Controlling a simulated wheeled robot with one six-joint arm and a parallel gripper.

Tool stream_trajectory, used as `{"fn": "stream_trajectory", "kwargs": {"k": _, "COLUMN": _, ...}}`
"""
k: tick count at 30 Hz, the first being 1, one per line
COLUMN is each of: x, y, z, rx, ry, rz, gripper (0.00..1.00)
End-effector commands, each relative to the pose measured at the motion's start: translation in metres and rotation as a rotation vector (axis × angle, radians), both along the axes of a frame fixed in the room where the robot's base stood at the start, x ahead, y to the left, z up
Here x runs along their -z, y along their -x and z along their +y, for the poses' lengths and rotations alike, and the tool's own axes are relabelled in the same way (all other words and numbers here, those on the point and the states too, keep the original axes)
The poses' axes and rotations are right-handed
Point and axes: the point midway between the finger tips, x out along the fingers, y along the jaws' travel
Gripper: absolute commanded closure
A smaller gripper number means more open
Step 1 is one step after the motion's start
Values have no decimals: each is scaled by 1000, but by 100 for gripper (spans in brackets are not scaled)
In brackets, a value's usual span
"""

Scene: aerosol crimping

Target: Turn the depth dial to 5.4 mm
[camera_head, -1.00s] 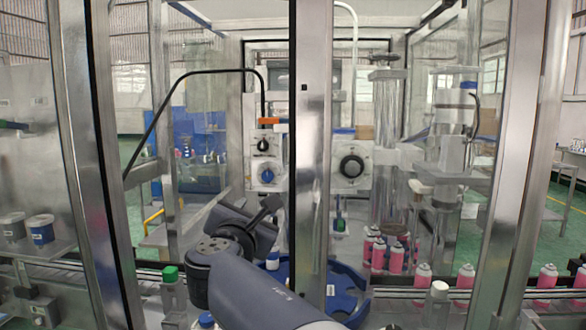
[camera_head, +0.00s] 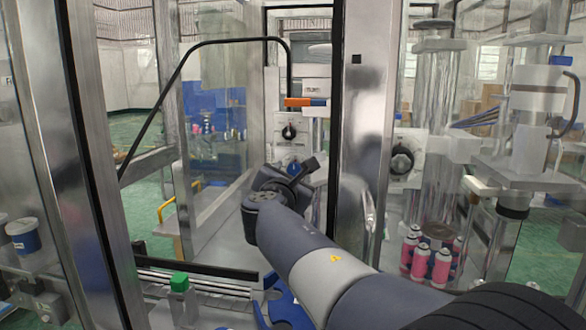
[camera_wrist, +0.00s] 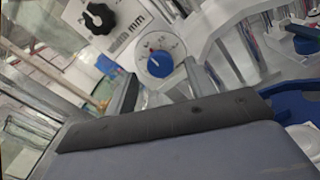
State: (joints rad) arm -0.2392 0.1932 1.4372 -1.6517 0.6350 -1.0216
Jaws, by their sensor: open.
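The blue dial (camera_wrist: 159,65) has a white scale plate around it and sits on a white panel. Lettering ending in "mm" is printed just above it. The scale is too small to read. In the head view, the blue dial (camera_head: 294,168) shows just behind my gripper (camera_head: 304,172). In the wrist view, my gripper (camera_wrist: 162,88) is open and empty. Its fingers point toward the dial, one to each lower side, and appear short of it. The dial does not look gripped.
A black knob (camera_wrist: 99,18) sits above the dial on the same panel. A larger black knob (camera_head: 402,160) is on a panel to the right, behind a metal frame post (camera_head: 361,130). Pink cans (camera_head: 420,260) stand at lower right. A black bent rail (camera_head: 225,41) crosses the opening.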

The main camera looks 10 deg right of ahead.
Motion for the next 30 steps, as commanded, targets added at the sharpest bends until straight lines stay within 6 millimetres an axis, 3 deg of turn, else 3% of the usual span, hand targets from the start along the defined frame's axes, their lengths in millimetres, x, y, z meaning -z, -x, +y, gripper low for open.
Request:
{"fn": "stream_trajectory", "kwargs": {"k": 7, "x": 0, "y": -25, "z": -10, "rx": 0, "ry": 0, "rz": 0, "gripper": 48}}
{"fn": "stream_trajectory", "kwargs": {"k": 17, "x": 0, "y": -27, "z": -11, "rx": -1, "ry": 0, "rz": 0, "gripper": 48}}
{"fn": "stream_trajectory", "kwargs": {"k": 30, "x": 0, "y": -27, "z": -11, "rx": -1, "ry": 0, "rz": 0, "gripper": 83}}
